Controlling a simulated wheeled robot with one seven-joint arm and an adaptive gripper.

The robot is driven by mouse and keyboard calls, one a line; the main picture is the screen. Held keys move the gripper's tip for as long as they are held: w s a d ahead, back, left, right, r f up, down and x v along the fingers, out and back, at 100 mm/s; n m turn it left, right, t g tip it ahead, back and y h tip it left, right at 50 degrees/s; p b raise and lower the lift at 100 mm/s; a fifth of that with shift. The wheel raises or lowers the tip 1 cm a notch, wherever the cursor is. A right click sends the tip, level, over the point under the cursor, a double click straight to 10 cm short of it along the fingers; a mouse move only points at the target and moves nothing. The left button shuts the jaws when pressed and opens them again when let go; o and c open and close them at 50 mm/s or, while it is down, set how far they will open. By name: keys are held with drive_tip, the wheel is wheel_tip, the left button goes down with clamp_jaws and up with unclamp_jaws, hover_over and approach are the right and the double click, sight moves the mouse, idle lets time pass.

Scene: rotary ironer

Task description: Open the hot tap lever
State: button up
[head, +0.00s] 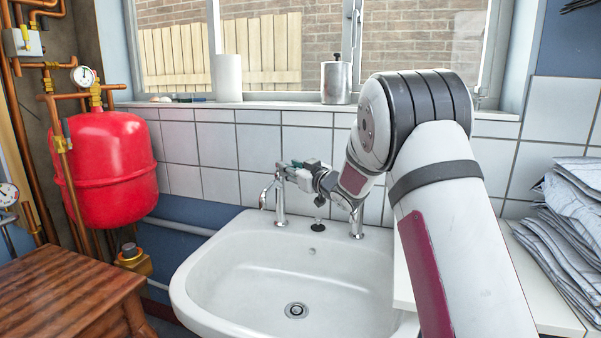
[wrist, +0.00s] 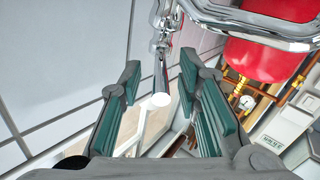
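A white sink (head: 200,285) has two chrome taps at its back edge. The left tap (head: 280,210) stands upright, its spout curving to the left. The right tap (head: 356,225) is partly hidden by my arm. No hot or cold marking is readable. My gripper (head: 284,169) is at the top of the left tap. In the wrist view, my gripper (wrist: 160,70) is open, with one green-padded finger on each side of a slim chrome lever (wrist: 161,80) with a pale round end. Gaps show between the lever and both fingers. The chrome tap body (wrist: 255,22) is above.
A tiled wall and window sill with a white roll (head: 228,78) and a metal canister (head: 336,82) are behind the sink. A red vessel (head: 108,165) with pipes stands left, a wooden table (head: 70,295) front left. Folded cloths (head: 570,225) lie right.

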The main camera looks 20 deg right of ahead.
drive_tip(key=v, duration=1.1)
drive_tip(key=shift+s, duration=0.2)
drive_tip(key=shift+d, duration=0.1)
drive_tip(key=s+d+m+g+h, duration=0.2)
drive_tip(key=s+m+g+h, duration=0.5)
drive_tip(key=s, duration=1.2)
drive_tip(key=s+a+f+g+y, duration=0.1)
drive_tip(key=s+a+f+g, duration=0.15)
drive_tip(key=s, duration=0.85)
drive_tip(key=s+a+f+n+g, duration=0.15)
drive_tip(key=s+a+g, duration=0.25)
drive_tip(key=s, duration=0.7)
drive_tip(key=s+a+f+m+g+y, duration=0.1)
drive_tip(key=s+a+f+g, duration=0.15)
drive_tip(key=s, duration=0.85)
wheel_tip(320, 180, up, 20)
drive_tip(key=a+t+p, duration=0.1)
drive_tip(key=t+p, duration=0.2)
drive_tip(key=p, duration=1.5)
drive_tip(key=shift+s+n, duration=0.35)
